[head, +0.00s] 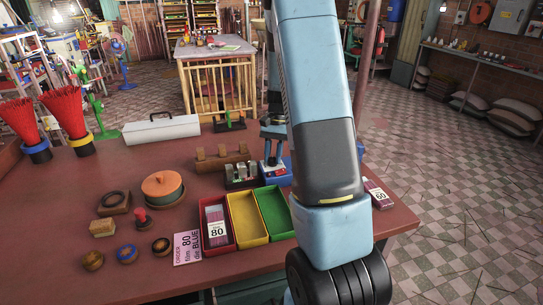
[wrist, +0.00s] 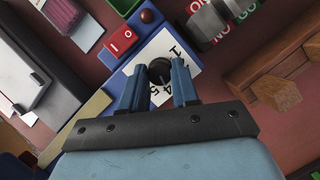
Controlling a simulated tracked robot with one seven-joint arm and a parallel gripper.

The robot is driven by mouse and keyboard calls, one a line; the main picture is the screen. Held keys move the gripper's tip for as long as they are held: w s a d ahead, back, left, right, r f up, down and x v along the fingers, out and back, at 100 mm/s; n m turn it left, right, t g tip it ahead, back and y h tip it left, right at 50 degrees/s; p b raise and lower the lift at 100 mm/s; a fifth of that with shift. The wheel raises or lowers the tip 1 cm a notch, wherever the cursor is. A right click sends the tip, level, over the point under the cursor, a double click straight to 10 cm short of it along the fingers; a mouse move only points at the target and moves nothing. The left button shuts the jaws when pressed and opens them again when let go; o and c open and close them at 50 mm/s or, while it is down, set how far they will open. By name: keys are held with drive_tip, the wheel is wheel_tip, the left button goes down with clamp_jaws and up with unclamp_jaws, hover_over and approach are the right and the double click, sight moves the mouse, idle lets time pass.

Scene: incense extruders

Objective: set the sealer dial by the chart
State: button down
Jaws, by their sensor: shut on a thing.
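The sealer is a blue box whose white dial plate (wrist: 140,62) carries black numbers; 1, 2, 4 and 5 can be made out in the wrist view. Its black round knob (wrist: 160,70) sits between the fingertips of my gripper (wrist: 159,84), which is shut on it. The knob's exact setting cannot be told. In the head view my gripper (head: 271,158) points down over the sealer (head: 284,174), partly hidden by my arm. A pink card (head: 187,248) at the table's front reads order, film 80, BLUE. I cannot make out a chart.
A red switch (wrist: 122,42) and red button (wrist: 147,16) sit beside the dial plate. Red (head: 217,242), yellow (head: 246,215) and green (head: 276,212) trays stand in front. Grey-topped devices (head: 241,175) stand left of the sealer. A lidded orange pot (head: 162,186) is farther left.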

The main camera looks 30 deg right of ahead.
drive_tip(key=shift+w+m, duration=0.1)
drive_tip(key=shift+m, duration=0.2)
drive_tip(key=c, duration=0.8)
unclamp_jaws()
drive_tip(key=shift+c, duration=0.2)
drive_tip(key=v, duration=1.3)
drive_tip(key=shift+r, duration=0.35)
drive_tip(key=shift+d, duration=0.15)
